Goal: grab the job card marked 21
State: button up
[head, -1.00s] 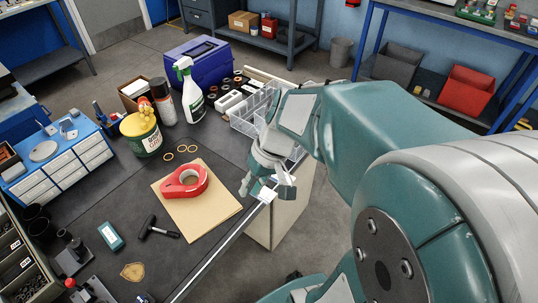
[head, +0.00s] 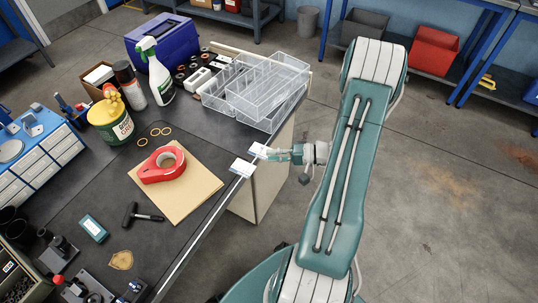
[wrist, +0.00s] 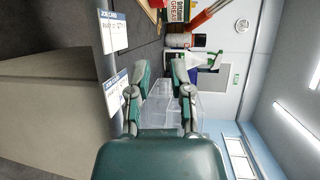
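Two white job cards stand along the bench's front edge. In the head view one card (head: 242,168) is nearer and the other card (head: 260,151) is farther along, close to my fingertips. In the wrist view they are the upper card (wrist: 114,32) and the lower card (wrist: 115,92), both headed JOB CARD. Their numbers are too small to read surely. My gripper (head: 272,155) is just off the bench edge. In the wrist view my gripper (wrist: 161,68) is open with nothing between its fingers. Its left finger overlaps the lower card's right side; contact cannot be told.
Clear plastic trays (head: 262,88) sit at the bench's right end, beyond the cards. A red tape roll (head: 162,166) lies on a brown board (head: 196,192). A spray bottle (head: 156,72) and a yellow-topped can (head: 110,122) stand farther left.

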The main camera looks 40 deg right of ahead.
aim_at(262, 152)
jog(key=s+d+f+m+t+h, duration=0.3)
jog(key=d+f+m+t+h, duration=0.3)
jog(key=f, duration=0.3)
jog(key=shift+n+y, duration=0.6)
jog(key=shift+n, duration=0.1)
jog(key=shift+d+x, duration=0.15)
jog(key=shift+x, duration=2.2)
jog(key=shift+d+x, duration=0.15)
jog(key=shift+x, duration=2.2)
jog(key=shift+w+r, duration=0.1)
grip_shut()
notch_tip(262, 152, up, 2)
jog(key=shift+r, duration=0.25)
